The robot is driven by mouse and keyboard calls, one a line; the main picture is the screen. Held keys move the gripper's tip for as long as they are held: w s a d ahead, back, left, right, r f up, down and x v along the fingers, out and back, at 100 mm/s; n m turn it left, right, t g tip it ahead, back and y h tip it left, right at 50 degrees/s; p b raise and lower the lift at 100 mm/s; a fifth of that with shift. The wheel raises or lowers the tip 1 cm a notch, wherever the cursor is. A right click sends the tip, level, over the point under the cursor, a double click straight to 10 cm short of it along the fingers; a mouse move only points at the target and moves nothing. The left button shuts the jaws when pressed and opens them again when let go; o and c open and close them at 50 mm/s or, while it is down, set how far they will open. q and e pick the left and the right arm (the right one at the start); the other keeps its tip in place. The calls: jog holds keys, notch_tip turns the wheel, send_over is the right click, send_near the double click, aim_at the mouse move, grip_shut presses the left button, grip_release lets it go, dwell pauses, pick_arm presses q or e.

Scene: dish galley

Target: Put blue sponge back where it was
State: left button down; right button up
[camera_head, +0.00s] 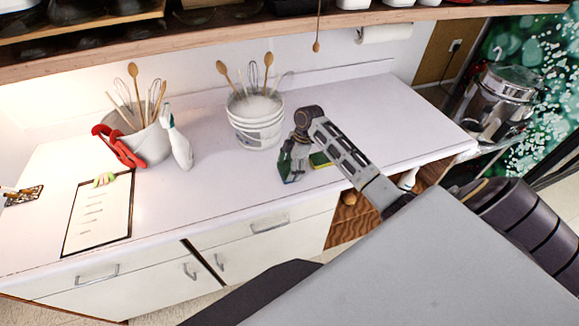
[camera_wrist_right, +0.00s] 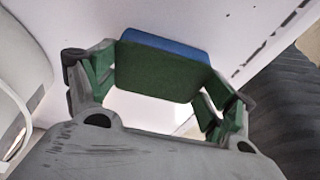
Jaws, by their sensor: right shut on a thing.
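The blue sponge (camera_wrist_right: 165,70), with a green scouring face, is between the green-padded fingers of my right gripper (camera_wrist_right: 160,85) in the wrist view. In the head view my right gripper (camera_head: 291,165) points down over the front part of the white counter, right of centre. It is shut on the sponge, which mostly hides behind the fingers there. I cannot tell whether the sponge touches the counter. A yellow and green sponge (camera_head: 320,160) lies just right of the gripper. My left gripper is out of view.
On the counter (camera_head: 225,185) stand a white bucket of utensils (camera_head: 257,130), a spray bottle (camera_head: 178,145) and a grey container (camera_head: 146,142) with red gloves (camera_head: 118,147). A clipboard (camera_head: 98,215) lies left. The counter right of the gripper's arm is mostly clear.

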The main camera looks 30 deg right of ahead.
jog(key=shift+f, duration=0.1)
jog(key=o, duration=0.9)
jog(key=shift+o, duration=0.2)
jog(key=b+v, duration=0.2)
jog(key=v, duration=1)
dwell(0.5)
